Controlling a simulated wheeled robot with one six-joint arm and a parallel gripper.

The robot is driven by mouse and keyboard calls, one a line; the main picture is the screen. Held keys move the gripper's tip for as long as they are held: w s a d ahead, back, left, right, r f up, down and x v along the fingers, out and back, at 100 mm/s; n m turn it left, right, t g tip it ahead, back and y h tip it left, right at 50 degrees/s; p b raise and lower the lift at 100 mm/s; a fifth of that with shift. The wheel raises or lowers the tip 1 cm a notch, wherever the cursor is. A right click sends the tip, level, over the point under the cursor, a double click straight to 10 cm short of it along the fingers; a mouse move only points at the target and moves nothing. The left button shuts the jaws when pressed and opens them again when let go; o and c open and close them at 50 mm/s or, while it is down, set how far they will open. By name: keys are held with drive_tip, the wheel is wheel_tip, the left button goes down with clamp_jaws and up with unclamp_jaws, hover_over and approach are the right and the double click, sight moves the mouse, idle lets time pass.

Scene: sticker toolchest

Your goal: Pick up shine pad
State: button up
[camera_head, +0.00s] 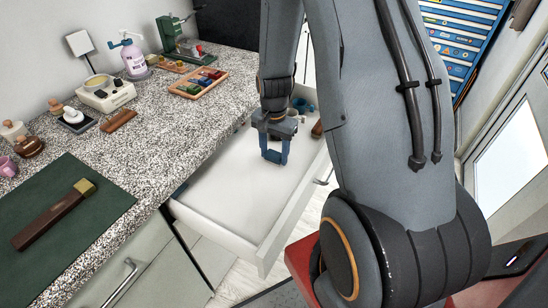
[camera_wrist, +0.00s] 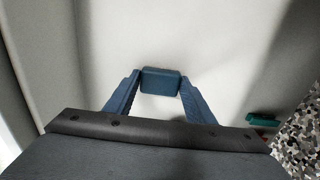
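A small blue block, which looks like the shine pad (camera_wrist: 161,81), is between my gripper's two blue fingertips in the wrist view. The fingers touch it on both sides. In the head view my gripper (camera_head: 275,157) points down inside the open white drawer (camera_head: 222,192), with the pad's blue shape closing the gap between its fingertips. Pad and fingers are nearly the same colour there, so their edges are hard to part. The pad looks to be above the drawer's floor, but the height is hard to tell.
The speckled counter (camera_head: 150,150) lies left of the drawer, with a green mat (camera_head: 75,205) and a wooden tray (camera_head: 198,83) on it. The near drawer floor is clear.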

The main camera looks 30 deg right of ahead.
sight(274, 154)
drive_tip(key=c, duration=0.6)
drive_tip(key=shift+r+b, duration=0.75)
drive_tip(key=shift+r, duration=4.3)
